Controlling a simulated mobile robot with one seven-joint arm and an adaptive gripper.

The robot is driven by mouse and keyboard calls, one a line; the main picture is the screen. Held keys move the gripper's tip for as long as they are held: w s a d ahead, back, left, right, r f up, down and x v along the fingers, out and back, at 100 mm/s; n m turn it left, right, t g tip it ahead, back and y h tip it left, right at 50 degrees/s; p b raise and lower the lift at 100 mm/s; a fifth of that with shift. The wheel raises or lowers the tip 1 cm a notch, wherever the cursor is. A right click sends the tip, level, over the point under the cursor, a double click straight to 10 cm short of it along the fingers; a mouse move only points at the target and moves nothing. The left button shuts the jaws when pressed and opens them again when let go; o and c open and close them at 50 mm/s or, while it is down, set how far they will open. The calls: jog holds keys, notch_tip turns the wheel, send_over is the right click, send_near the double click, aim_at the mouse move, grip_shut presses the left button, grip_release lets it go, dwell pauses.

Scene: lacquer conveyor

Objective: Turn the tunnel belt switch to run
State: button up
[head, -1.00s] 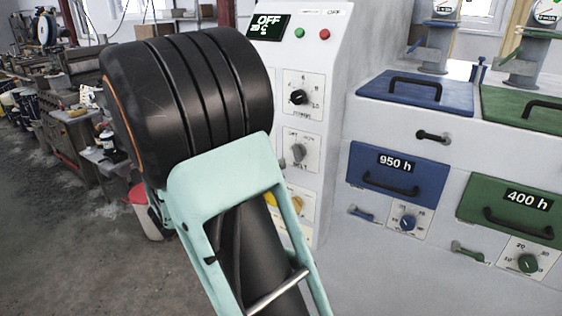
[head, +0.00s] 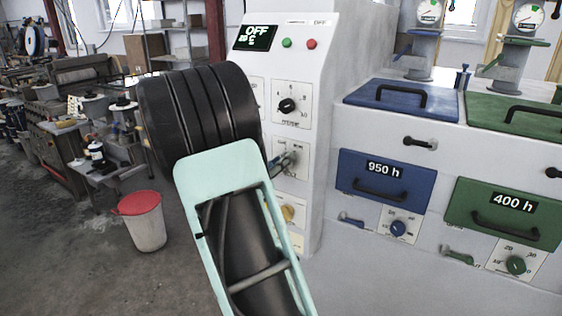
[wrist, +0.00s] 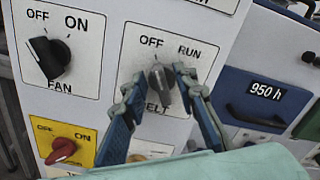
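The tunnel belt switch (wrist: 161,84) is a grey knob on a white plate marked BELT, with OFF at upper left and RUN at upper right. Its upper end appears nearer OFF. My gripper (wrist: 157,81) has its two blue fingers apart, one on each side of the knob; I cannot tell if they touch it. In the head view my gripper (head: 286,159) reaches the belt plate from the left and partly hides the knob. My arm covers part of the panel there.
A black FAN knob (wrist: 46,58) is left of the belt plate, and a red knob (wrist: 61,150) on yellow is below left. A display (head: 256,37) reads OFF. Blue (head: 385,177) and green (head: 503,214) drawers stand right. A red-lidded bin (head: 143,220) stands on the floor.

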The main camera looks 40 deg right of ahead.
grip_shut()
